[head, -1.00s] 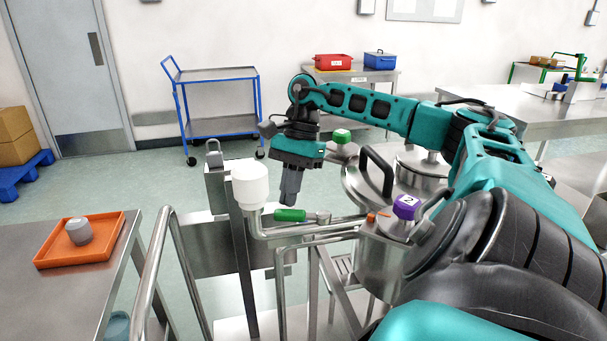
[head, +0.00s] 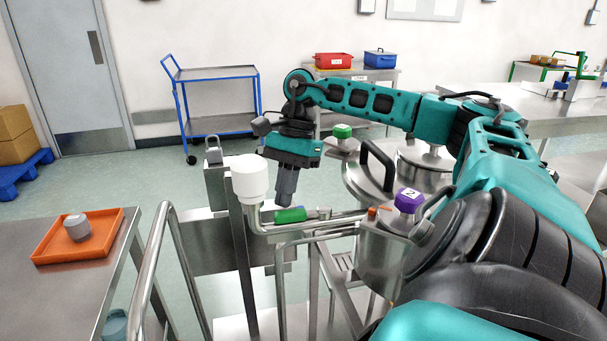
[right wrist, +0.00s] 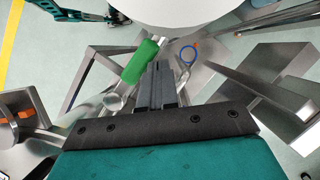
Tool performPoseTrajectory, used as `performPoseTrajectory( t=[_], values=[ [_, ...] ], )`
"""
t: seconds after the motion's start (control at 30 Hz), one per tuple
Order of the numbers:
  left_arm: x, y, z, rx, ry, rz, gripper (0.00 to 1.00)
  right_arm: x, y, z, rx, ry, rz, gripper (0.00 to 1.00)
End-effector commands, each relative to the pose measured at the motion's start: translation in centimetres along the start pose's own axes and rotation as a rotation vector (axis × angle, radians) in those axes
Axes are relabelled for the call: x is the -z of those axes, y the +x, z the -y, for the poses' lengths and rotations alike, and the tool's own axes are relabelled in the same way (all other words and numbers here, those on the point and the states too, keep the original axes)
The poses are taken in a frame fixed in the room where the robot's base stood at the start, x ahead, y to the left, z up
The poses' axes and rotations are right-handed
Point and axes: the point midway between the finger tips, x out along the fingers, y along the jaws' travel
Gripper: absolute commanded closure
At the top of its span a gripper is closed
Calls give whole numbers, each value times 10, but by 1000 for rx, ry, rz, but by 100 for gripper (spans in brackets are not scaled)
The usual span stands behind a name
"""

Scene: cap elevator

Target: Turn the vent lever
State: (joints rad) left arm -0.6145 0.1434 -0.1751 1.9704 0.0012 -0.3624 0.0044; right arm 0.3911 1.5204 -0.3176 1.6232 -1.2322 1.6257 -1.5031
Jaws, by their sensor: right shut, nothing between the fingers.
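The vent lever has a green grip (head: 290,215) and sits on the steel pipe beside a white cylinder (head: 250,178) in the head view. In the right wrist view the green grip (right wrist: 141,62) lies just left of my fingertips. My right gripper (head: 286,203) is shut and empty, pointing down, with its fingertips at the grip's near left part in the head view. It also shows in the right wrist view (right wrist: 160,70). I cannot tell whether the fingers touch the grip. My left gripper is not in view.
A steel vessel lid with a black handle (head: 378,165) and a purple cap marked 2 (head: 408,200) stand right of the lever. A green cap (head: 342,131) is behind. A steel handrail (head: 152,265) and an orange tray (head: 60,250) with a grey cap (head: 77,228) are at left.

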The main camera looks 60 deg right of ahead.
Motion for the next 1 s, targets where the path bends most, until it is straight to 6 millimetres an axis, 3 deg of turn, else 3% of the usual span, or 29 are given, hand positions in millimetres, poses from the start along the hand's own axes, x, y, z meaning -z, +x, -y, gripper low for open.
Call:
performPoseTrajectory(
  t=[0.27,0.7,1.0],
  values=[
    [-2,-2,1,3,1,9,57,0,-13,1,3,0,0,100],
    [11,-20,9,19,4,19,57,-2,-104,1,6,-2,3,100],
    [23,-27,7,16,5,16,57,-1,-129,0,1,-1,0,100]
  ],
)
